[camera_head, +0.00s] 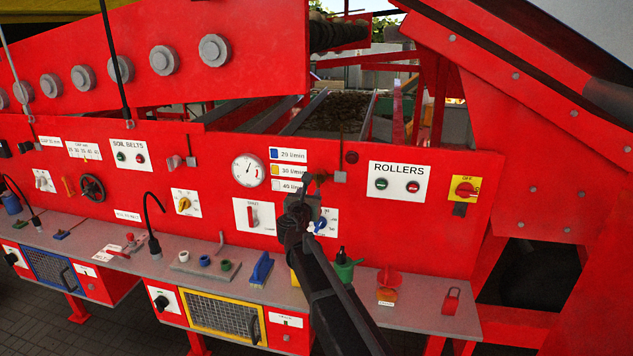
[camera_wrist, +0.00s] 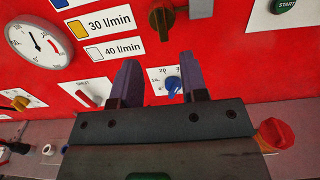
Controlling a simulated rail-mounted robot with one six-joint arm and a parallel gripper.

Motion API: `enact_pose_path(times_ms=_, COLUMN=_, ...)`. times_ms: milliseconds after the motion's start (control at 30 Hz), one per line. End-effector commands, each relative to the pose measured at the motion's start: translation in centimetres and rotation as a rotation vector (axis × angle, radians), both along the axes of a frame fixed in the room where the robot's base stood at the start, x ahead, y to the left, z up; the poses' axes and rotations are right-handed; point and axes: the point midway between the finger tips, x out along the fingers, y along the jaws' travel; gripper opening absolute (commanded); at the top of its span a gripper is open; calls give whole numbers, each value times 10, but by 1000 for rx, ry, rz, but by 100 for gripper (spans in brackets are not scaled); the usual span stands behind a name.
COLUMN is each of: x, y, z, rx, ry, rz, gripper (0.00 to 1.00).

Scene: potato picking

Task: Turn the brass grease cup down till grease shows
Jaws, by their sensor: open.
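The brass grease cup (camera_wrist: 162,18) shows in the wrist view as a dark olive-brown fitting on the red panel, at the top edge of the picture. A small brownish part of it shows in the head view (camera_head: 318,179), just above my gripper. My gripper (camera_wrist: 159,60) is open and empty, its two dark fingers pointing at the panel below the cup. The cup is beyond the fingertips, not between them. In the head view my gripper (camera_head: 308,198) covers part of the panel. I cannot make out any grease.
A blue knob (camera_wrist: 172,86) shows between the fingers on the panel behind. A round gauge (camera_head: 249,170) and flow labels are to the left, the ROLLERS panel (camera_head: 396,184) to the right.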

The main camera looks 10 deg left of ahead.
Motion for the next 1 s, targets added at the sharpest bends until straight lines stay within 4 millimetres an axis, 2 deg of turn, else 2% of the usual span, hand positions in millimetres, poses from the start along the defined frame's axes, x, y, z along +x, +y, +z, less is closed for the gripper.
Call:
enact_pose_path(times_ms=300, x=72, y=-8, z=0, rx=3, ry=1, rz=-3, gripper=40)
enact_pose_path(times_ms=400, x=90, y=-11, z=0, rx=3, ry=1, rz=-3, gripper=40)
enact_pose_path(times_ms=500, x=97, y=-12, z=0, rx=4, ry=0, rz=-2, gripper=40)
enact_pose_path(times_ms=700, x=97, y=-13, z=0, rx=4, ry=0, rz=-2, gripper=40)
enact_pose_path(times_ms=733, x=97, y=-13, z=0, rx=4, ry=0, rz=-2, gripper=39)
enact_pose_path(times_ms=1000, x=97, y=-13, z=0, rx=4, ry=0, rz=-2, gripper=0)
